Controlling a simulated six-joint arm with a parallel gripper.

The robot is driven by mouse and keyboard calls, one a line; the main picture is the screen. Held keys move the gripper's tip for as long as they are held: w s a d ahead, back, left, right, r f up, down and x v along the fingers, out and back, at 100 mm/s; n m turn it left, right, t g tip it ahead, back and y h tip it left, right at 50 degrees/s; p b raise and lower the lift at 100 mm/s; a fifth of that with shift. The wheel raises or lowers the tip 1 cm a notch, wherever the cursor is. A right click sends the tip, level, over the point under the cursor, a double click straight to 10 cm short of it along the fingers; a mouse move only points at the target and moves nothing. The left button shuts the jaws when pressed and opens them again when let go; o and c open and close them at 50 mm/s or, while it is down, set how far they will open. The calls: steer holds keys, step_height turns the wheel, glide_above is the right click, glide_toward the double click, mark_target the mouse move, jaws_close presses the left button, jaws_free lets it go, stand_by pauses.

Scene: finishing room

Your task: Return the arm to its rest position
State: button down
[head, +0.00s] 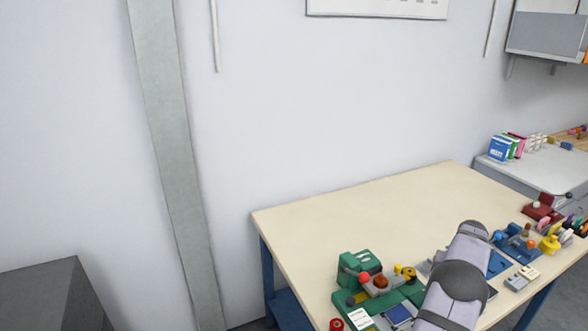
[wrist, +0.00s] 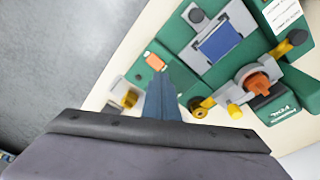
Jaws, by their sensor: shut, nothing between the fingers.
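My gripper (wrist: 161,98) shows in the wrist view as narrow blue-grey fingers pressed together, with nothing between them. It points over the bench beside a green fixture (wrist: 190,58). In the head view my arm reaches over the right part of the bench from the bottom edge. The gripper's fingers cannot be made out there. The fixture, also in the head view (head: 358,264), carries a blue square plate (wrist: 215,46), grey clamp parts, and orange and yellow knobs. Whether the fingers touch anything below is not clear.
The pale bench top (head: 350,215) is clear toward the wall. A blue fixture (head: 516,246), a dark red device (head: 540,212) and a yellow object (head: 549,245) crowd its right side. A grey cabinet (head: 45,295) stands at lower left.

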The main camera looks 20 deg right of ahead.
steer(key=w+a+r+n, duration=0.2)
steer(key=w+a, duration=0.3)
steer(key=a, duration=0.3)
steer(key=w+a+r+n, duration=0.1)
steer(key=w+a+r, duration=0.25)
steer(key=a, duration=0.35)
steer(key=s+a+r+n+y, duration=0.1)
steer(key=s+a+n, duration=0.15)
steer(key=a, duration=1.15)
steer(key=s+a+r+n, duration=0.1)
steer(key=a+r+n, duration=0.15)
steer(key=a, duration=1.15)
steer(key=s+a+f+n, duration=0.3)
steer(key=s+a+n, duration=0.1)
steer(key=s+a, duration=0.7)
step_height(320, 180, down, 21)
steer(key=b, duration=2.1)
steer(key=shift+s+d+f+g+b, duration=0.15)
steer(key=shift+s+d+g+b, duration=0.15)
steer(key=shift+d+g+b, duration=0.1)
